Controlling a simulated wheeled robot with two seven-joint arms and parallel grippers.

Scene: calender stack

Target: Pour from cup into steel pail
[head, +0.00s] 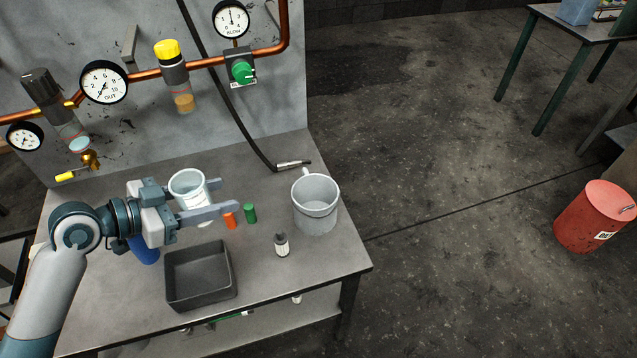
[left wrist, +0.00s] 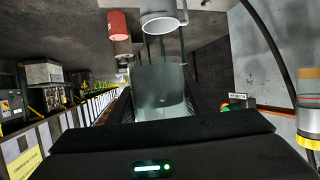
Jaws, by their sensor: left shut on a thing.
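A pale, see-through cup (head: 187,184) is held between the fingers of my left gripper (head: 228,196), over the left part of the workbench. The gripper is shut on it. The cup looks about upright with its mouth up; whether it holds anything cannot be told. It also shows in the left wrist view (left wrist: 160,90), between the fingers. The grey steel pail (head: 315,207) stands upright on the bench to the right of the gripper, apart from the cup. The pail also shows beyond the cup in the left wrist view (left wrist: 161,22). My right gripper is out of view.
A dark tray (head: 200,302) lies in front of the gripper. An orange piece (head: 230,220), a green piece (head: 250,213) and a small bottle (head: 282,246) stand between cup and pail. A hose end (head: 290,165) lies behind the pail. Gauges and copper pipe line the wall.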

